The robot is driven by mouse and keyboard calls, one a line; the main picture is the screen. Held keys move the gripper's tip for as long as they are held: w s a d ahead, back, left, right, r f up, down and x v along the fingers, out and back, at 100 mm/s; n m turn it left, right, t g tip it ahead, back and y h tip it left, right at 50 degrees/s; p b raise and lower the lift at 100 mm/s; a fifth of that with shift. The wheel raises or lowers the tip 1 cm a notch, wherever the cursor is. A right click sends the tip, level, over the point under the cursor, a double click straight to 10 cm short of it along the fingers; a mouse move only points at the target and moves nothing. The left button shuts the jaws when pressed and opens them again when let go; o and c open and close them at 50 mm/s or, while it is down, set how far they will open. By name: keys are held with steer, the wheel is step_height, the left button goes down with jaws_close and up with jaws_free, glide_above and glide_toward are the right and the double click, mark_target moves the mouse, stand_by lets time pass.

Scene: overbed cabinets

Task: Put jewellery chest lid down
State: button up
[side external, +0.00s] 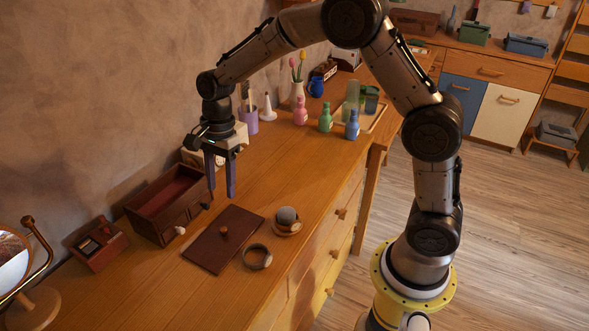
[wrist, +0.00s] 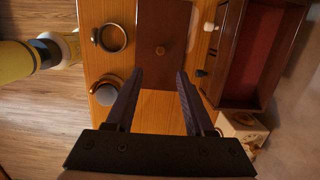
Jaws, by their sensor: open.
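The jewellery chest lid (side external: 219,245), a flat dark brown panel with a small round knob (side external: 223,230), lies flat on the dresser top. It also shows in the wrist view (wrist: 160,22). The open-topped jewellery chest (side external: 163,210), dark wood with a reddish inside, stands beside it against the wall; its inside shows in the wrist view (wrist: 265,45). My gripper (side external: 221,192) is open and empty, pointing down above the dresser, past the lid's far edge. In the wrist view the fingers (wrist: 159,75) are apart, with the lid and knob ahead between them.
A dark ring-shaped item (side external: 257,257) and a round dish with a grey ball (side external: 287,220) lie near the dresser's front edge. A small brown box (side external: 98,245) and a mirror (side external: 14,265) stand left. Several bottles and a purple cup (side external: 248,122) stand behind my gripper.

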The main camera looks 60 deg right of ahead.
steer(key=s+d+r+n+t+h, duration=0.1)
steer(key=s+d+r+n+t, duration=0.1)
steer(key=s+r+n, duration=0.6)
steer(key=s+d+r+n+t, duration=0.2)
steer(key=s+r+n, duration=0.3)
steer(key=s, duration=0.5)
steer(key=s+n+t, duration=0.1)
steer(key=s+n, duration=0.3)
steer(key=s, duration=0.5)
steer(key=shift+d+f+n+t+h, duration=0.3)
steer(key=shift+d+n+h, duration=0.1)
steer(key=shift+d, duration=0.05)
